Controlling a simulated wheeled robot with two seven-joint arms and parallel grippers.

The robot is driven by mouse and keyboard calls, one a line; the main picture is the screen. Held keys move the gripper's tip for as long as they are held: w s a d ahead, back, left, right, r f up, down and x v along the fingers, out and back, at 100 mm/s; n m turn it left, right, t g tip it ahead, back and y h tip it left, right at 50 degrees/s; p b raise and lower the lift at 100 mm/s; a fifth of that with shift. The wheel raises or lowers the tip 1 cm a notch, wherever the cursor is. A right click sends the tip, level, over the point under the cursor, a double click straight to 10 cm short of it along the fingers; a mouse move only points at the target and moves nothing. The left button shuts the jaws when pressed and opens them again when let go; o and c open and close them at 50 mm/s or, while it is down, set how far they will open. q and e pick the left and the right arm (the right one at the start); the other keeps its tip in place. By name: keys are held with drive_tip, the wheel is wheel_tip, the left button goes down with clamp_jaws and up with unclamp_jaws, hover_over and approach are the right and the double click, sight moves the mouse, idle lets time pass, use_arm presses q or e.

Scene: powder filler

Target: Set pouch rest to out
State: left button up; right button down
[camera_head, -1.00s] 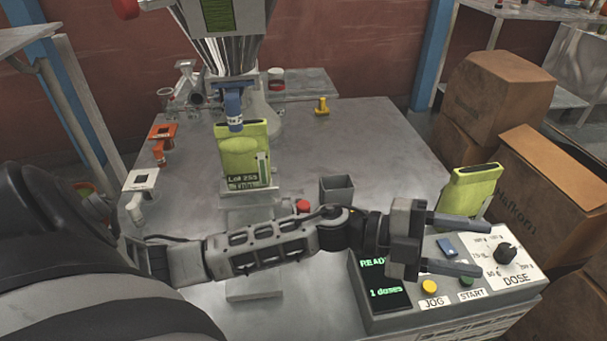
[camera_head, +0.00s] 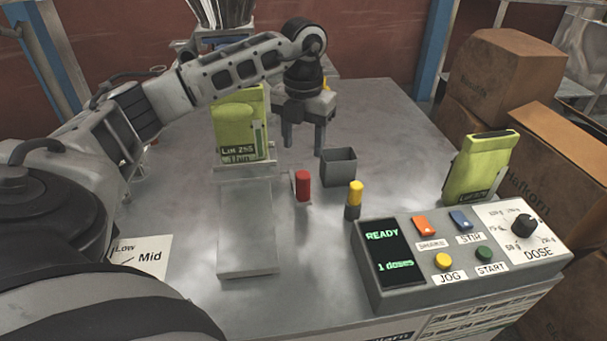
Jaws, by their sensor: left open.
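A green-yellow pouch (camera_head: 238,125) stands upright at the filler, on what looks like the pouch rest, a grey ledge (camera_head: 232,175). A long grey plate (camera_head: 248,235) runs from it toward the front of the table. A red knob (camera_head: 303,185) stands just right of the plate. My left gripper (camera_head: 303,142) points down, open with a gap between its fingers, right of the pouch and behind the knob. It appears empty. My left arm crosses in front of the filler and hides much of it. My right gripper is not in view.
A grey open box (camera_head: 338,167) and a yellow-topped post (camera_head: 354,198) stand right of the knob. The control box (camera_head: 460,250) reads READY, 1 doses. Another pouch (camera_head: 480,165) stands behind it. Cardboard boxes (camera_head: 500,75) are at the right. The table's back right is clear.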

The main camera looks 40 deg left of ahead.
sight(304, 185)
use_arm(q)
wheel_tip(304, 185, down, 12)
drive_tip(key=shift+r+b, duration=0.1)
drive_tip(key=shift+b, duration=0.8)
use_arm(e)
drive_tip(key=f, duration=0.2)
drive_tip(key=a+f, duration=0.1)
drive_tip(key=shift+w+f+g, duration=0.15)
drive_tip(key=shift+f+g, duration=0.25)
use_arm(q)
drive_tip(key=shift+c, duration=0.3)
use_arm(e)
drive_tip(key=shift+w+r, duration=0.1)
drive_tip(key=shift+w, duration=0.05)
use_arm(q)
clamp_jaws()
drive_tip(key=shift+d, duration=0.1)
drive_tip(key=shift+d, duration=0.1)
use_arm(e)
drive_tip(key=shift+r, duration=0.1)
